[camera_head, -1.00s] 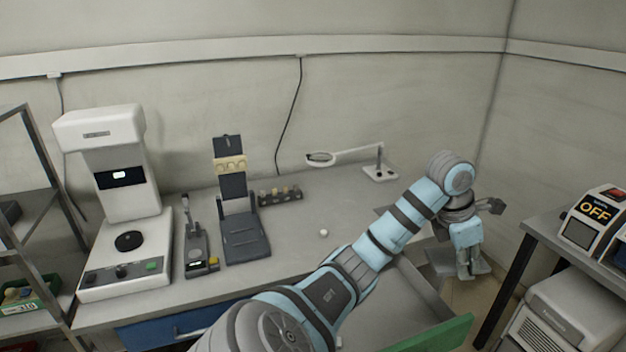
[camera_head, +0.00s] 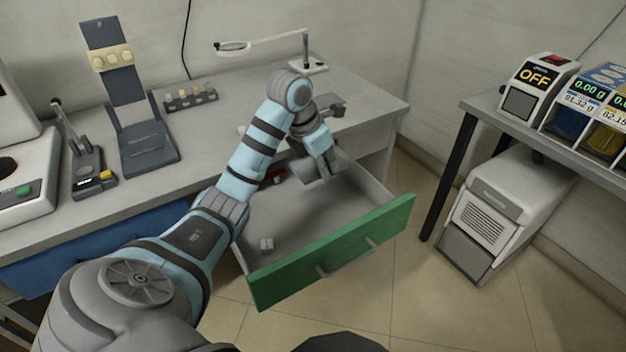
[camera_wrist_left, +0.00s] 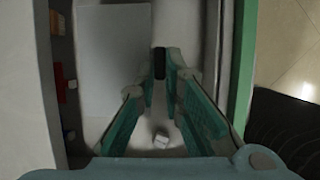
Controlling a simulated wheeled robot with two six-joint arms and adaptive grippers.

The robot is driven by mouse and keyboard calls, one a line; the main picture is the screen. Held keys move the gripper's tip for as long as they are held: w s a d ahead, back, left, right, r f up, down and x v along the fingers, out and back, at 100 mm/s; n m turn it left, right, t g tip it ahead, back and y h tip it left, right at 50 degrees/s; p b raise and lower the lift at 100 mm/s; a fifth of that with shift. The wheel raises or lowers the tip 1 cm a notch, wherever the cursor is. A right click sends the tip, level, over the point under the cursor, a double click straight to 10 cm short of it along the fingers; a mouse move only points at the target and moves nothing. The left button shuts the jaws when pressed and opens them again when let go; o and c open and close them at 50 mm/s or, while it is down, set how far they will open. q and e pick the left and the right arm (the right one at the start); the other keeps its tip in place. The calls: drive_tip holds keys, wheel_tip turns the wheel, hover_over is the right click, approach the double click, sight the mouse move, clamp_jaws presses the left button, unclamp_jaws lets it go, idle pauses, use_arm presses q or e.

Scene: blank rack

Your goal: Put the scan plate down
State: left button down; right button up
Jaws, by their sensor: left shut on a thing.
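My left gripper (camera_head: 328,160) is shut, low over the back right part of the open drawer, and points down. The scan plate, a flat grey plate (camera_head: 312,174), is at its fingers, partly hidden by the gripper. In the left wrist view, a plain grey rectangle (camera_wrist_left: 112,60), which looks like the plate, lies left of the fingertips (camera_wrist_left: 160,66), with a small black piece between them. I cannot tell whether the plate touches the drawer floor. The drawer (camera_head: 335,256) has a green front and is pulled out. My right gripper is out of view.
A small white item (camera_head: 266,244) lies near the drawer's front left. Small red items (camera_head: 275,175) lie at its back left. A magnifier lamp (camera_head: 318,64), a rack of small parts (camera_head: 192,97) and a dark stand (camera_head: 142,145) are on the bench. A side table (camera_head: 482,105) stands right.

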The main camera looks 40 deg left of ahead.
use_arm(q)
wheel_tip(320, 180, down, 8)
drive_tip(key=b, duration=0.3)
hover_over(324, 223)
wheel_tip(324, 223, down, 7)
drive_tip(key=shift+a+r, duration=0.1)
drive_tip(key=shift+r, duration=0.05)
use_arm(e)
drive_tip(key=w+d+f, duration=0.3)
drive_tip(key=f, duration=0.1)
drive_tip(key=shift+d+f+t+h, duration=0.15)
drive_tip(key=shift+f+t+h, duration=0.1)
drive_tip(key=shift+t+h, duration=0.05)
use_arm(q)
drive_tip(key=c, duration=1.7)
unclamp_jaws()
drive_tip(key=shift+r, duration=0.15)
drive_tip(key=p+v, duration=0.4)
drive_tip(key=v, duration=0.7)
drive_tip(key=shift+s+r, duration=0.2)
drive_tip(key=shift+r, duration=0.15)
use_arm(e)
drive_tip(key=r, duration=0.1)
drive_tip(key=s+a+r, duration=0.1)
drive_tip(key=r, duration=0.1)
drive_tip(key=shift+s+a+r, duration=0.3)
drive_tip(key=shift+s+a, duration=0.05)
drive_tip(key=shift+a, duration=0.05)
